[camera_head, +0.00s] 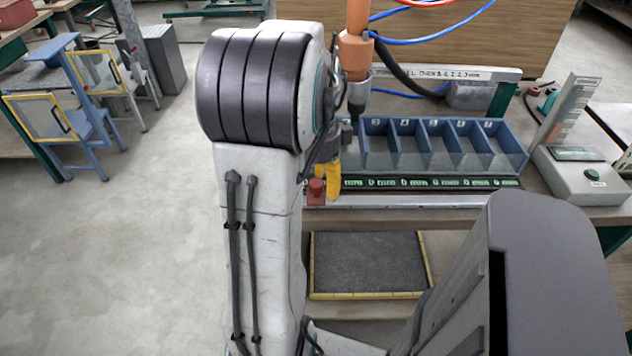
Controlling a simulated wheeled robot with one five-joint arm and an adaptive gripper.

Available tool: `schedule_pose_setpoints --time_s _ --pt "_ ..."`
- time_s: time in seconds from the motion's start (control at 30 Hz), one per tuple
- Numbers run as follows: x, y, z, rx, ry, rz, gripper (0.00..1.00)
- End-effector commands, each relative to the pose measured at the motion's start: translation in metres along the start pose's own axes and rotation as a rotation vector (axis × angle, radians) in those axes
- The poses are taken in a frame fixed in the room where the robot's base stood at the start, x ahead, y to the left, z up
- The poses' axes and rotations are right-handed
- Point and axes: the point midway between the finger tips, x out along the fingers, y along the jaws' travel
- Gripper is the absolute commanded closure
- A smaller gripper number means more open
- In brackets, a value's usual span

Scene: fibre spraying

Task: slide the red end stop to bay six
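The red end stop (316,191) is a small red block with a round knob on top. It sits at the left end of the visible part of a rail (420,199) along the front of a blue bin (445,172). The bin has several open bays with small number tags, too small to read surely. My gripper (333,179) is mostly hidden behind my arm. A yellow fingertip shows just right of the red end stop, pointing down. I cannot tell whether it touches the stop or whether the gripper is open.
A row of green-lit labels (430,183) runs along the bin's front. An orange tool (355,50) hangs above the bin's left side. A grey device with a green button (590,178) stands at the right. A dark mat (368,263) lies below. The rail right of the stop looks clear.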

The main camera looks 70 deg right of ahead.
Motion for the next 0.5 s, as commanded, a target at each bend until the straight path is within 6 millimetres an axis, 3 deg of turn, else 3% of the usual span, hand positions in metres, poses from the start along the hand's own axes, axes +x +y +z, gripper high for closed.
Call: schedule_pose_setpoints --time_s 0.5 --pt "-0.0002 -0.0001 0.0000 0.000 0.000 0.000 0.91"
